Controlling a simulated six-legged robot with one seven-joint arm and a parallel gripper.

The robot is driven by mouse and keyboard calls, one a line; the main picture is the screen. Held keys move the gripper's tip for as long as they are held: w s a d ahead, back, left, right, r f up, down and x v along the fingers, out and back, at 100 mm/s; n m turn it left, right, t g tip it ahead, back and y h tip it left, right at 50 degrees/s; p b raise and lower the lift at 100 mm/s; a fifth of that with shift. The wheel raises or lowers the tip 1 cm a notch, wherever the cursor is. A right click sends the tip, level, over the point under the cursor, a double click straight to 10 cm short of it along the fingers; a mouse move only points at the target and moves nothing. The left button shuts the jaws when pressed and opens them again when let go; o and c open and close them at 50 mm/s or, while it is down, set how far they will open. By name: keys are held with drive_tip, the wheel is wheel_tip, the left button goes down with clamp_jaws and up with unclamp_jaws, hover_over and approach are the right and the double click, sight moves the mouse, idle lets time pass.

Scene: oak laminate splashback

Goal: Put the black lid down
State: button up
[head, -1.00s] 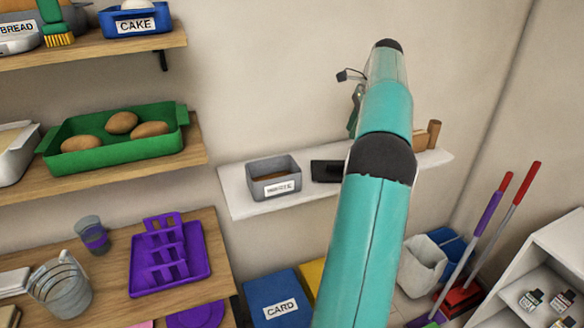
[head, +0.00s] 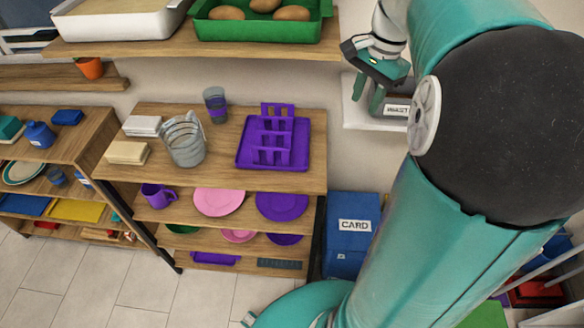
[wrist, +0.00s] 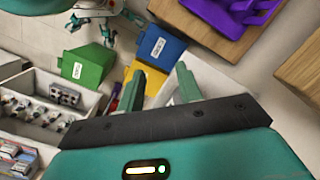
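I cannot make out the black lid in either current view. My gripper (head: 367,97) hangs in front of the white wall shelf (head: 354,120), to the left of a grey bin labelled WASTE (head: 397,110). In the wrist view my gripper's two green fingers (wrist: 160,72) stand apart, with nothing visible between them. My arm hides most of the shelf in the head view.
A blue CARD bin (head: 352,205) stands below the shelf. A green bin (wrist: 86,64) and a yellow bin (wrist: 155,88) show in the wrist view.

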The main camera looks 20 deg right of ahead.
drive_tip(key=s+a+n+t, duration=0.1)
drive_tip(key=s+a+n, duration=0.2)
drive_tip(key=a+n, duration=0.2)
drive_tip(key=s+a+f+n+t+h, duration=0.1)
drive_tip(key=s+a+n, duration=0.3)
drive_tip(key=a, duration=0.6)
drive_tip(key=s+a+n+t, duration=0.3)
drive_tip(key=a+n, duration=0.3)
drive_tip(key=a, duration=0.1)
drive_tip(key=shift+s+a+f, duration=0.25)
drive_tip(key=shift+s+f, duration=0.1)
drive_tip(key=shift+s, duration=0.05)
drive_tip(key=shift+s+a, duration=0.1)
drive_tip(key=shift+s, duration=0.05)
